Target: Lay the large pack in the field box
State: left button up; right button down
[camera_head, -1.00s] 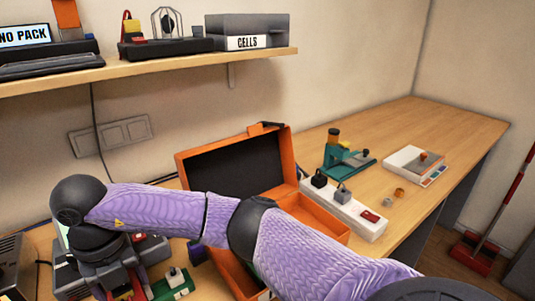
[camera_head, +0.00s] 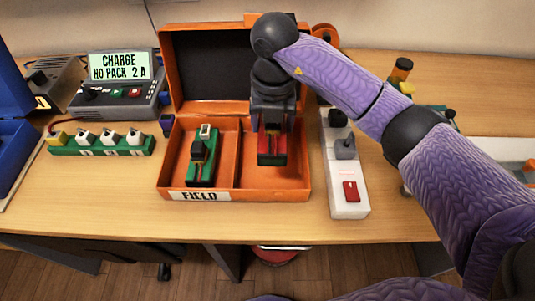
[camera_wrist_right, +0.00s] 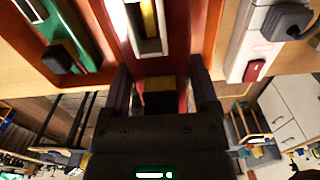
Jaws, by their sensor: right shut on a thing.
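The orange field box (camera_head: 197,196) stands open on the bench, its lid raised at the back and a divider between two compartments. My right gripper (camera_head: 272,128) reaches down into the right compartment and is shut on the large pack (camera_head: 272,158), a dark block with red and green parts. The gripper hides the pack's upper part. In the right wrist view the pack (camera_wrist_right: 160,92) shows between the two fingers (camera_wrist_right: 163,95). I cannot tell whether the pack touches the box floor. My left gripper is not in view.
A green pack with a black plug (camera_head: 200,160) lies in the left compartment. A white switch strip (camera_head: 347,185) stands close right of the box. A charger reading "CHARGE NO PACK 2 A" (camera_head: 118,85) and a green rail (camera_head: 100,147) are on the left. Bench in front is clear.

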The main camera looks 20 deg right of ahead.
notch_tip(320, 180, down, 9)
jog(key=shift+a+f+b, duration=0.1)
jog(key=shift+a+b, duration=0.05)
jog(key=shift+b, duration=0.85)
jog(key=shift+f, duration=0.15)
grip_release()
notch_tip(320, 180, up, 12)
jog(key=p, duration=0.2)
jog(key=shift+p, duration=0.4)
